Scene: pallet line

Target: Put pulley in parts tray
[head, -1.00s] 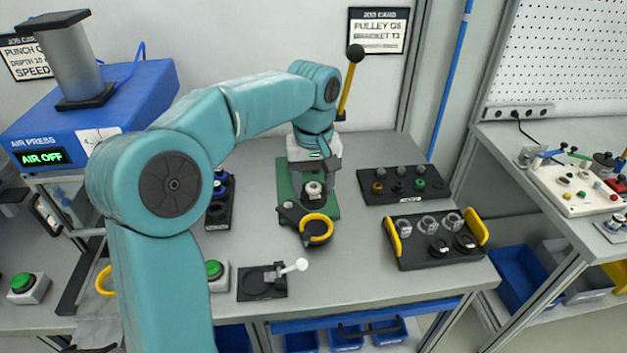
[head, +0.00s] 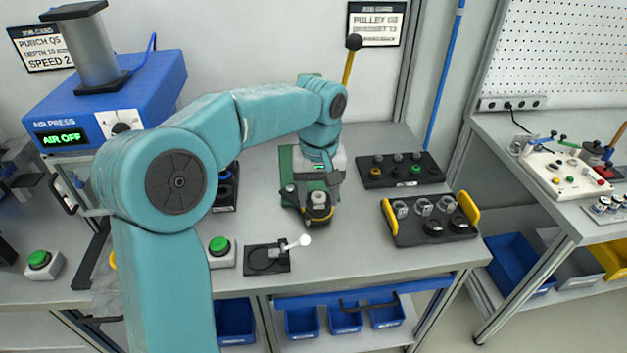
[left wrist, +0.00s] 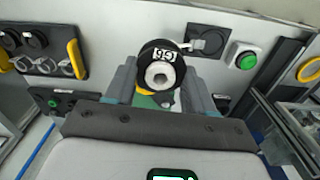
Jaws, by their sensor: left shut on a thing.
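My left gripper (head: 318,192) is over the front of the green fixture (head: 287,163). It is shut on a black pulley with a pale hub and a white label, clear between the fingers in the left wrist view (left wrist: 160,68). The pulley (head: 318,199) is small and partly covered in the head view, and I cannot tell if it touches the fixture. The black parts tray (head: 408,231) with yellow handles stands right of the fixture and holds several grey brackets and two black round parts. It also shows at upper left in the left wrist view (left wrist: 38,62). My right gripper is not in view.
A black rack (head: 372,182) with small coloured parts lies behind the tray. A black plate with a white-knobbed lever (head: 268,262) and a green button (head: 219,246) are at the front. A black-knobbed lever (head: 349,65) rises behind my arm. Bare table lies between fixture and tray.

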